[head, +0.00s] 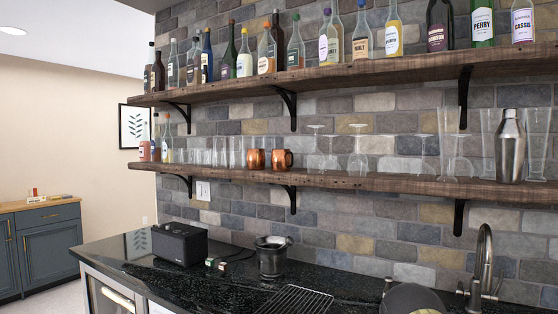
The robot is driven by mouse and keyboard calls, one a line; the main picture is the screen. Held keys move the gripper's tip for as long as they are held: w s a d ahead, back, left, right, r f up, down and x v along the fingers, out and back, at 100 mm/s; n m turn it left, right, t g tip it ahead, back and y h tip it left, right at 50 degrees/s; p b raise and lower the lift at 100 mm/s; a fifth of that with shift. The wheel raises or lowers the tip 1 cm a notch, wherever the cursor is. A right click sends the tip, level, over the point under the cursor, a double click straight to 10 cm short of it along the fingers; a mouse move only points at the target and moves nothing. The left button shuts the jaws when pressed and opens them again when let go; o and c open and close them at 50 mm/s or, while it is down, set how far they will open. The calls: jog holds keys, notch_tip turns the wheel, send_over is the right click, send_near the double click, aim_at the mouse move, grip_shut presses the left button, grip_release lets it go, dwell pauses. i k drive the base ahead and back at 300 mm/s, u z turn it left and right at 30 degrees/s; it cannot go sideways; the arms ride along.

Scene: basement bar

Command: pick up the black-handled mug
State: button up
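No mug with a clearly black handle can be made out in the head view. Two copper mugs, a left one (256,159) and a right one (282,159), stand side by side on the lower wooden shelf (350,181). They are too small to tell their handle colour for sure. A dark, shiny vessel (271,262) with a flared rim stands upright on the black counter; whether it has a handle is unclear. My gripper is not in view.
A black box-shaped appliance (181,244) and small items (215,265) stand left of the vessel. A wire rack (295,300), a faucet (484,262) and a dark round object (412,298) lie right. Glasses, bottles and a metal shaker (510,146) fill the shelves.

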aim_at(281, 159)
jog(key=u, duration=1.65)
jog(key=i, duration=1.85)
jog(key=z, duration=1.25)
